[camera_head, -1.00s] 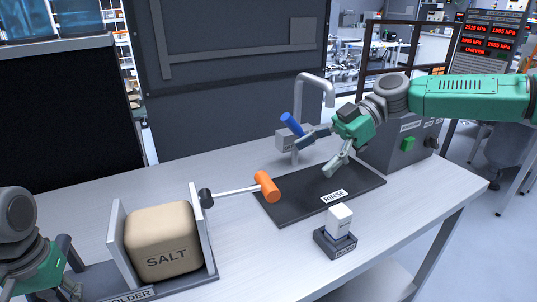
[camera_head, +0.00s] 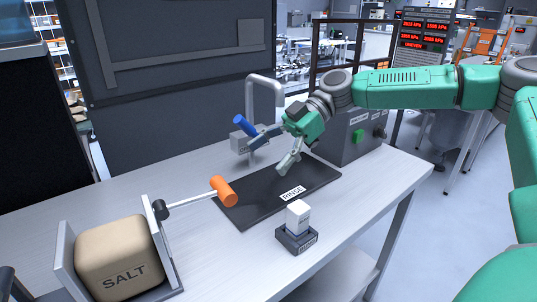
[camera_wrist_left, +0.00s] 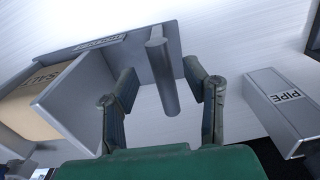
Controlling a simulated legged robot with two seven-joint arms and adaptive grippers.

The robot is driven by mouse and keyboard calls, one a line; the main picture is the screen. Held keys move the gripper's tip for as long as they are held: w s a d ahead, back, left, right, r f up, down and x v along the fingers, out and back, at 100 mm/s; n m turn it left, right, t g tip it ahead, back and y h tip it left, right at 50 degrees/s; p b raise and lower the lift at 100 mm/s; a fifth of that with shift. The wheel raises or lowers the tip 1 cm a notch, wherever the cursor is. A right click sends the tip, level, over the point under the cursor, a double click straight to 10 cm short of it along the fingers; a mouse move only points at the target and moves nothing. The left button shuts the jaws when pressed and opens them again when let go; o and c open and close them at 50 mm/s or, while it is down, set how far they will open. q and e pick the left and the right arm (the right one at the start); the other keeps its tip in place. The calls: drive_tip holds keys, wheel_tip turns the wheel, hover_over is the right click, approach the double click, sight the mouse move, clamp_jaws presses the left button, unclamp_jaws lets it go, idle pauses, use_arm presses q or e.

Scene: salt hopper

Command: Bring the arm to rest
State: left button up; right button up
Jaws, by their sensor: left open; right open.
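My right gripper (camera_head: 266,157) is open and empty above the dark rinse mat (camera_head: 262,205), its fingers spread apart, close to the grey tap (camera_head: 265,82) with the blue handle (camera_head: 243,125). My left gripper (camera_wrist_left: 160,76) shows open in the left wrist view. A dark grey cylinder (camera_wrist_left: 164,88) shows between its fingers, with visible gaps on both sides; I cannot tell how far beyond the fingers it is. In the head view only a dark bit of the left arm shows at the lower left edge.
A tan SALT block (camera_head: 118,258) sits in a grey holder. A white block (camera_head: 298,216) stands in a small dark base. A grey PIPE box (camera_wrist_left: 291,107) is right of the left gripper.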

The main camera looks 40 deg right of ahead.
use_arm(q)
drive_tip(key=shift+r, duration=0.5)
